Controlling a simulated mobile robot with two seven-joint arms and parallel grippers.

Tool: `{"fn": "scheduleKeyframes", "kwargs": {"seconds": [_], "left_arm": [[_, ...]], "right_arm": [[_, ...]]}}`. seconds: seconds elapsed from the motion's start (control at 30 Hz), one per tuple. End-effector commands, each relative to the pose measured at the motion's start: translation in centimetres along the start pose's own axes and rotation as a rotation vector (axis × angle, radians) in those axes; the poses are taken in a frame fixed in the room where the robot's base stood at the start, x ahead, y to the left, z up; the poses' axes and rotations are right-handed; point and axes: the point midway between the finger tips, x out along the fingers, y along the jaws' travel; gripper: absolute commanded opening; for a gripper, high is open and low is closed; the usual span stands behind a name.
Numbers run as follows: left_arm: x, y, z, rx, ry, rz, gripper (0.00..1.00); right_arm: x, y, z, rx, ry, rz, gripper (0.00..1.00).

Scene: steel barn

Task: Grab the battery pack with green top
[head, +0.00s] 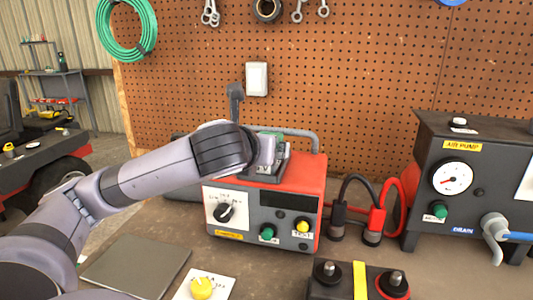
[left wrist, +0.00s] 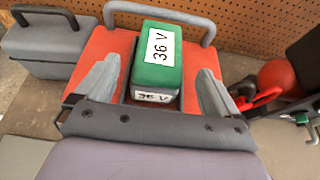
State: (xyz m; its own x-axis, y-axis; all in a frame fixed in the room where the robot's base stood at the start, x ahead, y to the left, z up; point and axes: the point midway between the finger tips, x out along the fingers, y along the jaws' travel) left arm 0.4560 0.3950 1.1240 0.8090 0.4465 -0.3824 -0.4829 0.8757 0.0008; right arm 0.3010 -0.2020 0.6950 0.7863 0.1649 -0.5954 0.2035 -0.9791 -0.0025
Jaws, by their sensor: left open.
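The battery pack with the green top (left wrist: 158,62) sits in the top of a red and grey charger unit (head: 312,180). It carries white "36 V" labels on its top and near side. In the head view only a sliver of its green top (head: 270,134) shows behind my gripper. My left gripper (left wrist: 155,92) is open, with one grey finger on each side of the pack. Gaps show between the fingers and the pack, so they appear apart from it. In the head view the left gripper (head: 268,152) is over the charger's top. My right gripper is not in view.
A grey handle (head: 300,135) rises behind the pack. A grey box with a handle (left wrist: 42,45) stands left of the charger. Red and black cables (head: 373,215) and an air pump unit (head: 465,180) stand to the right. A black battery with terminals (head: 335,285) is in front.

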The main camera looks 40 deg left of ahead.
Motion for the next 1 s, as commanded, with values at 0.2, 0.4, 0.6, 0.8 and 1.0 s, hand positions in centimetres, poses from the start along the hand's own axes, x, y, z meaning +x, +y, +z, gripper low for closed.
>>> {"fn": "scheduleKeyframes", "kwargs": {"seconds": [0.2,0.4,0.6,0.8,1.0], "left_arm": [[3.2,0.1,-0.1,-0.001,0.003,0.0,0.96],[4.2,0.2,0.0,0.0,0.0,0.0,0.96],[4.2,0.2,0.0,0.0,0.0,-0.001,0.86],[4.2,0.2,0.0,0.0,0.0,0.0,0.21],[4.1,0.2,0.2,-0.003,-0.007,-0.001,0.03]], "right_arm": [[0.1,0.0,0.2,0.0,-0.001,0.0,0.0],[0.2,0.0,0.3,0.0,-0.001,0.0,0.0],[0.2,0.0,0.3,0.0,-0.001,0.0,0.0],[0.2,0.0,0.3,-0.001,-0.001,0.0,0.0],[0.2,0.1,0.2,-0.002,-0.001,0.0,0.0]]}}
